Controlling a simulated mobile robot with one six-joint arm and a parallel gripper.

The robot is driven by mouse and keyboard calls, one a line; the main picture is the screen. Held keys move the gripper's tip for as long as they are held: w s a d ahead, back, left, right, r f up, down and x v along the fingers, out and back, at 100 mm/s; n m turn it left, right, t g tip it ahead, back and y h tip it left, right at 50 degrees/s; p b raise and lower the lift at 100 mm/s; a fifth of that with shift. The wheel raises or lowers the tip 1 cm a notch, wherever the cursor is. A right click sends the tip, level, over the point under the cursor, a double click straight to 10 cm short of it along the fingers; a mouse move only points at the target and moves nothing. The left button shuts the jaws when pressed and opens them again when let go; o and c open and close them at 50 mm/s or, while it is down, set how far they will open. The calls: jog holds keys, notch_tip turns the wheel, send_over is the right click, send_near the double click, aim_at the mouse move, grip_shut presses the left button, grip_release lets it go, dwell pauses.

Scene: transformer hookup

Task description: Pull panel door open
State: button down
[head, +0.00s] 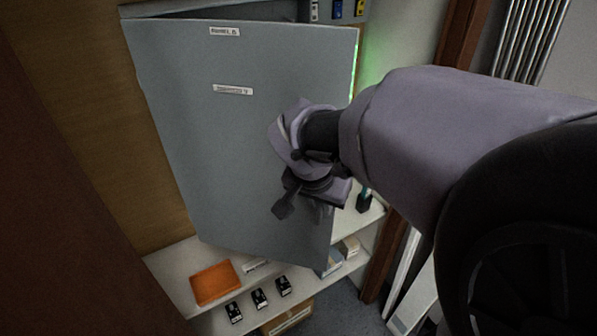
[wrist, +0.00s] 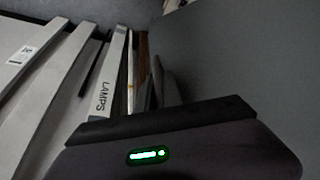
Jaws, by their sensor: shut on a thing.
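The grey panel door (head: 235,135) fills the middle of the head view, with two white labels on its face. It stands partly open, with a dark gap along its top edge and green light at its right edge. In the wrist view the door (wrist: 250,60) is a plain grey surface on the right. My gripper (head: 303,203) is at the door's lower right face, shut on a part of the door. The exact grip point is hidden. The fingers also show in the wrist view (wrist: 163,84), close against the door.
Inside the cabinet top are coloured components (head: 337,9). A long box marked LAMPS (wrist: 108,85) leans at the left in the wrist view.

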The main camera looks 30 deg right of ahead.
jog(key=s+a+m+g+b, duration=0.1)
jog(key=s+a, duration=0.4)
jog(key=a, duration=0.5)
jog(key=s+a+m+g+b, duration=0.1)
jog(key=s+a+m+b, duration=0.2)
jog(key=a, duration=0.8)
jog(key=shift+s+a+m+g+h, duration=0.15)
jog(key=shift+s+m+g+h, duration=0.2)
jog(key=shift+s+m, duration=1.15)
jog(key=shift+w, duration=0.2)
jog(key=c, duration=1.5)
grip_release()
